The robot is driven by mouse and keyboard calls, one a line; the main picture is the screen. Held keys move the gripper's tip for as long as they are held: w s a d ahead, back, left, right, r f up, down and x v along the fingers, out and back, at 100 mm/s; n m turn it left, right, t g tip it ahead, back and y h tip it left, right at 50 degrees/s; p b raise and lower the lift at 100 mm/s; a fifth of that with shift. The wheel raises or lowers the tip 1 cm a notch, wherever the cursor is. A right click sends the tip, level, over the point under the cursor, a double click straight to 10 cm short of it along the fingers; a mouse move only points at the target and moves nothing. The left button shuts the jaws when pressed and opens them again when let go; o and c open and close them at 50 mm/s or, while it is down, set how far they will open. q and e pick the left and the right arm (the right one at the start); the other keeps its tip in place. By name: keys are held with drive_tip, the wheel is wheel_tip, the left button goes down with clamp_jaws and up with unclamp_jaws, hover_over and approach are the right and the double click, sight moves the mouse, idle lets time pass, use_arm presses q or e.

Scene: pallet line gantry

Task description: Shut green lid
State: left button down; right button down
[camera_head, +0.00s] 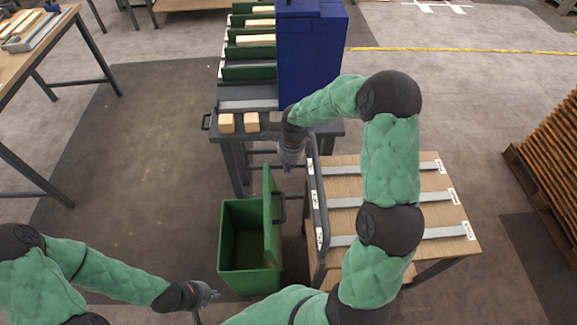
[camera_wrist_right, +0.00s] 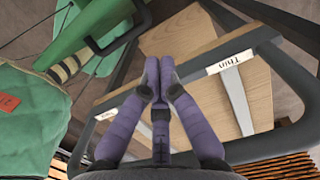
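The green bin (camera_head: 228,255) stands on the floor in the lower middle of the head view. Its green lid (camera_head: 268,215) stands open, nearly upright along the right side. A dark handle (camera_head: 281,207) sticks out from the lid's right face. My right gripper (camera_head: 291,160) is beyond and above the lid, apart from it, pointing down. In the right wrist view its fingertips (camera_wrist_right: 159,78) meet with nothing between them. Green panels (camera_wrist_right: 80,35) and a black handle (camera_wrist_right: 118,30) show at that view's upper left. My left gripper (camera_head: 208,294) is low, left of the bin; its finger state is unclear.
A wooden table (camera_head: 385,165) with grey strips and labels stands right of the bin, its dark rail (camera_head: 318,200) close to the lid. A rack with wooden blocks (camera_head: 227,123) and a blue cabinet (camera_head: 312,50) stand behind. Floor left of the bin is clear.

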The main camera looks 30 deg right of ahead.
drive_tip(key=w+a+f+b, duration=0.2)
drive_tip(key=a+f, duration=0.2)
drive_tip(key=f, duration=0.5)
drive_tip(key=shift+w, duration=0.1)
